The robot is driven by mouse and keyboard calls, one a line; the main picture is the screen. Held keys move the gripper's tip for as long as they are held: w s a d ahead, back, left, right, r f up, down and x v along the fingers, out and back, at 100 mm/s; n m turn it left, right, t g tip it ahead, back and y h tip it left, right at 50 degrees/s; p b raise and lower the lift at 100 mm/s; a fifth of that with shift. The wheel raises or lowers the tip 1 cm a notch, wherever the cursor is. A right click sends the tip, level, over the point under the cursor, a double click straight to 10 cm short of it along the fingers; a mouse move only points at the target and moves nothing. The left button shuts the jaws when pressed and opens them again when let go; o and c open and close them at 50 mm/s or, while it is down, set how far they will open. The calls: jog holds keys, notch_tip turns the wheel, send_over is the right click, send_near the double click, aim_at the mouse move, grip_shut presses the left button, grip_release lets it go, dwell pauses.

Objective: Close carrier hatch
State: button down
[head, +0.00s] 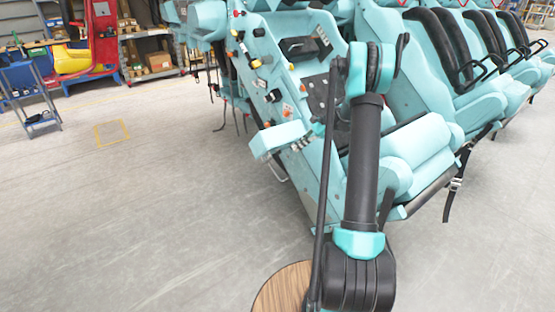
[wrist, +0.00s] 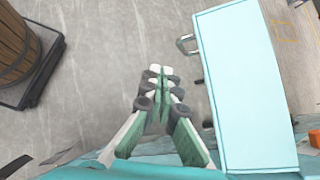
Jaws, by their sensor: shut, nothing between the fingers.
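The coaster train (head: 430,150) is turquoise and fills the upper right of the head view. A pale turquoise box-like flap (head: 280,140), which looks like the hatch, sticks out from its front side panel. A thin metal handle shows under it. In the wrist view a large pale turquoise panel (wrist: 245,90) stands at the right, with a metal handle (wrist: 186,44) at its left edge. My gripper (wrist: 160,75) is shut and empty, to the left of this panel and apart from it.
Knobs and small fittings cover the train's side panel (head: 262,75) beside the flap. Seats with black restraints (head: 435,45) run to the right. Straps hang down to the floor. The grey floor (head: 130,210) on the left is clear, with a small cart (head: 35,100) and shelves farther back.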

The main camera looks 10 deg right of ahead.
aim_at(280, 144)
jog(key=w+d+f+m+y, duration=0.1)
jog(key=w+d+f+m, duration=0.1)
jog(key=w+d+f, duration=0.15)
jog(key=a+f, duration=0.5)
jog(key=a, duration=0.7)
jog(key=shift+w+g+y, duration=0.3)
jog(key=shift+y, duration=0.1)
jog(key=shift+a, duration=0.1)
